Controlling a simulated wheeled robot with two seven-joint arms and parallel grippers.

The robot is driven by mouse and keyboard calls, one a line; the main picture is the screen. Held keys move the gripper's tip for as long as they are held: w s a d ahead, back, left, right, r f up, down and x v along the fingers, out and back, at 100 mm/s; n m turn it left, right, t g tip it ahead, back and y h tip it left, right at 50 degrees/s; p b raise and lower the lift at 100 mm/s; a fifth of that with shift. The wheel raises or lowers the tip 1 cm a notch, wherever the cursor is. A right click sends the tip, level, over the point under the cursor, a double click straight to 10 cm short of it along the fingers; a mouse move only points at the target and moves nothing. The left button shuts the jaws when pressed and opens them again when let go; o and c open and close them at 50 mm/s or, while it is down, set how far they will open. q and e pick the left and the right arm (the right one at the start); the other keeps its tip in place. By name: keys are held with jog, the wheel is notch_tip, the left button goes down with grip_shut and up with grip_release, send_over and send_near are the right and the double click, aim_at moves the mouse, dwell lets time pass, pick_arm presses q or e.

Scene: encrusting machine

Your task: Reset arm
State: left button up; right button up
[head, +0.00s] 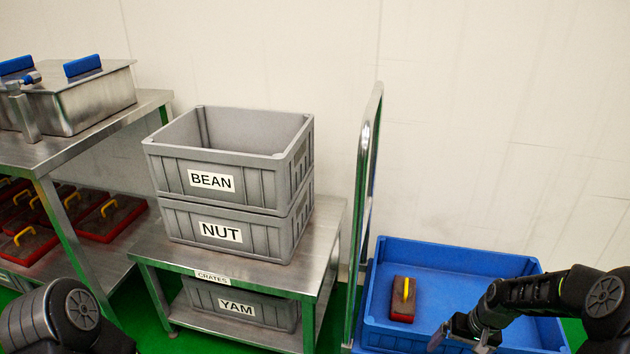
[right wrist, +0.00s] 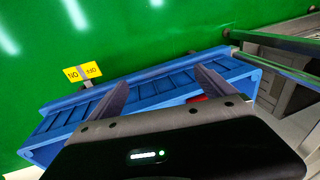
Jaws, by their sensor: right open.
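My right arm comes in from the right in the head view. Its gripper (head: 462,341) is over the near part of the blue bin (head: 450,252). In the right wrist view the two fingers of this gripper (right wrist: 160,88) stand apart with nothing between them, and the blue bin (right wrist: 60,122) lies beyond them. A red-edged block with a yellow handle (head: 403,298) lies in the bin, left of the gripper and apart from it. A bit of red (right wrist: 197,99) shows beside one finger. Only a dark part of my left arm shows at the lower left; its gripper is out of view.
Grey crates BEAN (head: 212,182) and NUT (head: 221,231) are stacked on a metal table (head: 325,240); YAM (head: 237,307) is below. A metal rail (head: 366,170) stands left of the bin. A steel box (head: 95,98) and red-edged blocks (head: 110,217) are on the left rack.

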jog(key=s+a+f+t+y, duration=0.15)
jog(key=a+f, duration=0.25)
jog(key=a, duration=0.4)
jog(key=s+a+f+t, duration=0.1)
jog(key=s+a+f, duration=0.25)
jog(key=a, duration=0.45)
jog(key=s+a+f+n+g, duration=0.1)
jog(key=s+a+f+g, duration=0.2)
jog(key=s+a, duration=1.1)
pick_arm(q)
notch_tip(320, 180, up, 30)
jog(key=s+d+p, duration=0.2)
jog(key=p, duration=2.8)
pick_arm(e)
jog(key=s+a+r, duration=0.1)
jog(key=r, duration=1.4)
jog(key=s+a+r+n+y, duration=0.1)
jog(key=s+r, duration=0.1)
jog(key=r, duration=1.3)
